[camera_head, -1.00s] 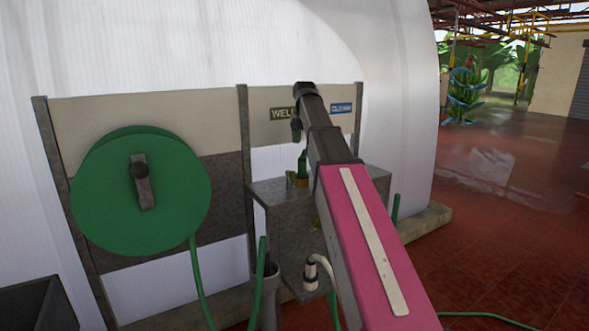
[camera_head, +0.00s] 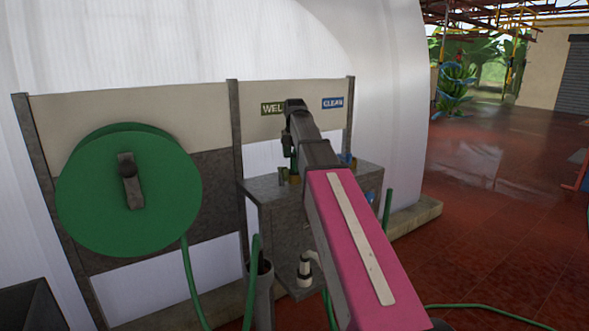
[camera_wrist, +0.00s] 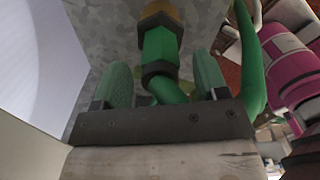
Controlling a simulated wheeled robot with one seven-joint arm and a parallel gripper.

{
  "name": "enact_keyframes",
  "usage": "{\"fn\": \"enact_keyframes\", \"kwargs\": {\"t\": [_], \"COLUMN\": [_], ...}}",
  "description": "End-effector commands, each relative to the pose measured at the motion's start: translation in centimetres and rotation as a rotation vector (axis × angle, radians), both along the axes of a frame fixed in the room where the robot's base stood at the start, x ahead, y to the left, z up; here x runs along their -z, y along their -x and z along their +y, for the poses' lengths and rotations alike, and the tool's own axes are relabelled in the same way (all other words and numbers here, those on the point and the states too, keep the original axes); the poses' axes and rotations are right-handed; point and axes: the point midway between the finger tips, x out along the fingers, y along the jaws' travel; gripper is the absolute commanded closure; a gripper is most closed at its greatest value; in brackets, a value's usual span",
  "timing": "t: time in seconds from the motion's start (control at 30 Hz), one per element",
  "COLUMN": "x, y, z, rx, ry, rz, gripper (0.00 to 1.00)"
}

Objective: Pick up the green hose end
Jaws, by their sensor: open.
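The green hose end (camera_wrist: 160,46) lies between my fingers in the wrist view, with a brass collar at its top and a dark hex nut lower down. Below the nut the green hose bends toward my gripper's base. My gripper (camera_wrist: 161,62) is open, with one green finger pad on each side of the hose and a visible gap on both sides. In the head view my gripper (camera_head: 290,148) is above the grey box, and a small bit of green shows under it. My arm and wrist hide most of the hose end there.
A grey metal box (camera_head: 262,190) carries brass fittings (camera_head: 283,175) and a blue fitting (camera_head: 346,160). Signs marked WELL (camera_head: 271,109) and CLEAN (camera_head: 333,103) hang behind. A green reel (camera_head: 85,195) is at left; another hose (camera_head: 255,260) stands in a grey tube. Red floor is open at right.

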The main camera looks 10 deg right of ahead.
Motion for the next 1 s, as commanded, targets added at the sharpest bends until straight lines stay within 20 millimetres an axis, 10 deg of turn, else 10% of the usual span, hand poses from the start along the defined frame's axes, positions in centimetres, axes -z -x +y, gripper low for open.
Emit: {"fn": "enact_keyframes", "kwargs": {"t": [0.37, 0.57, 1.0], "x": [2.2, 2.2, 1.7], "y": [0.0, 0.0, -0.1], "z": [0.0, 0.0, 0.0], "rx": [0.0, 0.0, 0.0], "ry": [0.0, 0.0, -0.001], "rz": [0.0, 0.0, -0.001], "gripper": [0.33, 0.87, 0.87]}}
